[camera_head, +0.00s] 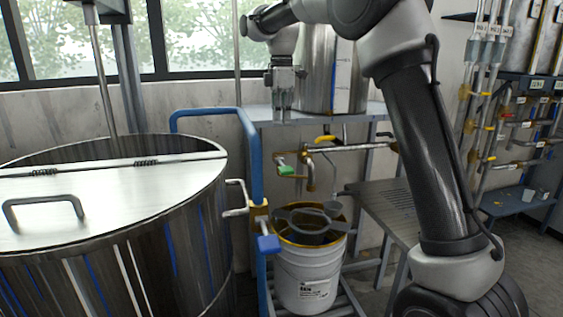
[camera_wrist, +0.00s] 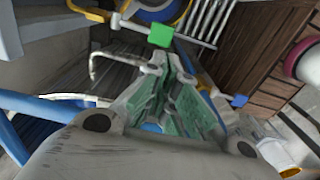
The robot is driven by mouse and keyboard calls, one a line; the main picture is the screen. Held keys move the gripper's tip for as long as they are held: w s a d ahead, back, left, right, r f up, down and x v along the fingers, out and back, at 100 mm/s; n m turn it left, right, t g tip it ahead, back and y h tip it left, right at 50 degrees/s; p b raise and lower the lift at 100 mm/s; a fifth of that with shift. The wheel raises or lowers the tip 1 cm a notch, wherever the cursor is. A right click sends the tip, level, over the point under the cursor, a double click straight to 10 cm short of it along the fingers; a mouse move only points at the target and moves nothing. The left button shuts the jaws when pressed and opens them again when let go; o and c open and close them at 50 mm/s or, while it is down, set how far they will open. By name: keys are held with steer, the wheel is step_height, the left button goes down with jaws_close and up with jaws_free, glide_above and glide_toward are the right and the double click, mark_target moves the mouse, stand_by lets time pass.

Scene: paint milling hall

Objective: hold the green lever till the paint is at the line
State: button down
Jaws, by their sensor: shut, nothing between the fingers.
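The green lever (camera_head: 286,170) sits on a small valve on the pipe below the shelf, above and left of the bucket. It also shows in the wrist view (camera_wrist: 161,33), just beyond my fingertips. My gripper (camera_head: 282,118) points down at the front edge of the shelf, above the green lever and apart from it. In the wrist view its fingers (camera_wrist: 172,62) are together and empty. The white bucket (camera_head: 305,275) stands below with a yellow-stained rim and a grey ring-shaped piece across its top. The paint level and any line inside it cannot be made out.
A steel tank (camera_head: 318,75) with a blue-and-white marked strip stands on the shelf. A yellow handle (camera_head: 325,138) and a blue lever (camera_head: 268,243) are nearby. A large lidded vat (camera_head: 130,240) fills the left. A slatted bench (camera_head: 390,208) stands right of the bucket.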

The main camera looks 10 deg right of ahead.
mark_target(282, 170)
step_height(282, 170, down, 14)
stand_by(0.6)
steer(key=shift+s+f+t, duration=0.25)
steer(key=shift+f+t, duration=0.3)
steer(key=shift+s+f+t, duration=0.2)
steer(key=shift+f+t, duration=0.3)
steer(key=shift+t, duration=0.05)
step_height(282, 170, down, 2)
steer(key=shift+f, duration=0.25)
steer(key=shift+s+f, duration=0.15)
stand_by(1.0)
stand_by(4.2)
